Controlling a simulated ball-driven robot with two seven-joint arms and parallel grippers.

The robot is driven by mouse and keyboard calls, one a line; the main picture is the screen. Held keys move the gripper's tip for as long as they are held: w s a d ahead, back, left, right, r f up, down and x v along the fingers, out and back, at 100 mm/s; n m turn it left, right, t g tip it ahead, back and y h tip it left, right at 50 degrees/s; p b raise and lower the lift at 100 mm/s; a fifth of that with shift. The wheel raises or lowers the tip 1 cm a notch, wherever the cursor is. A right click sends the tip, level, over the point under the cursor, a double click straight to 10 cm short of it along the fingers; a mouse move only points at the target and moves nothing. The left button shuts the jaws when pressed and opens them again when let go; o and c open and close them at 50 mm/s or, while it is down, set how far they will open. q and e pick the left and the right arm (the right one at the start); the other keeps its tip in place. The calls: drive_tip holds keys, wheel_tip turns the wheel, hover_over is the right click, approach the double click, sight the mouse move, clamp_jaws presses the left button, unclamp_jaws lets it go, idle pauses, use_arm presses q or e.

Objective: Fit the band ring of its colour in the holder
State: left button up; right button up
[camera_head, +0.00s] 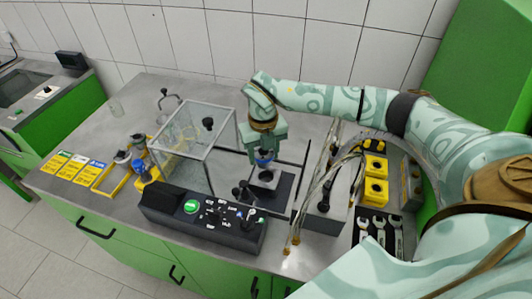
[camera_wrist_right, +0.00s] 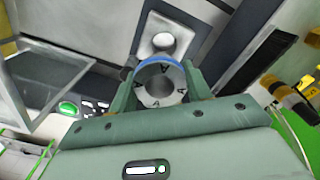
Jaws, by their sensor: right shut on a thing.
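My right gripper (camera_head: 264,150) is shut on a grey metal ring with a blue band (camera_head: 263,161). In the right wrist view the ring (camera_wrist_right: 160,84) sits between the two fingers (camera_wrist_right: 160,90), its open bore facing the camera. The holder (camera_head: 281,189) is a dark block with a pale round seat, on the bench just below the gripper. The holder also shows beyond the ring in the right wrist view (camera_wrist_right: 188,28). The ring looks above the holder; the exact gap between them is hard to tell. My left gripper is not in view.
A clear box (camera_head: 187,142) stands left of the holder. A black control panel (camera_head: 190,211) with a green button lies in front. Several fittings, one blue (camera_head: 142,172), and yellow labelled cards (camera_head: 72,170) are at the left. Hoses (camera_head: 325,185), yellow blocks and wrenches (camera_head: 380,230) are at the right.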

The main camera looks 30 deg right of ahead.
sight(266, 165)
drive_tip(key=shift+d+f+m, duration=0.2)
drive_tip(key=shift+f+m, duration=0.05)
drive_tip(key=shift+m, duration=0.35)
drive_tip(key=shift+d+f+m, duration=0.2)
drive_tip(key=shift+m, duration=0.4)
wheel_tip(266, 165, down, 4)
drive_tip(key=b, duration=0.4)
drive_tip(key=shift+f, duration=0.25)
drive_tip(key=shift+r, duration=0.1)
drive_tip(key=shift+p, duration=0.35)
drive_tip(key=shift+f, duration=0.2)
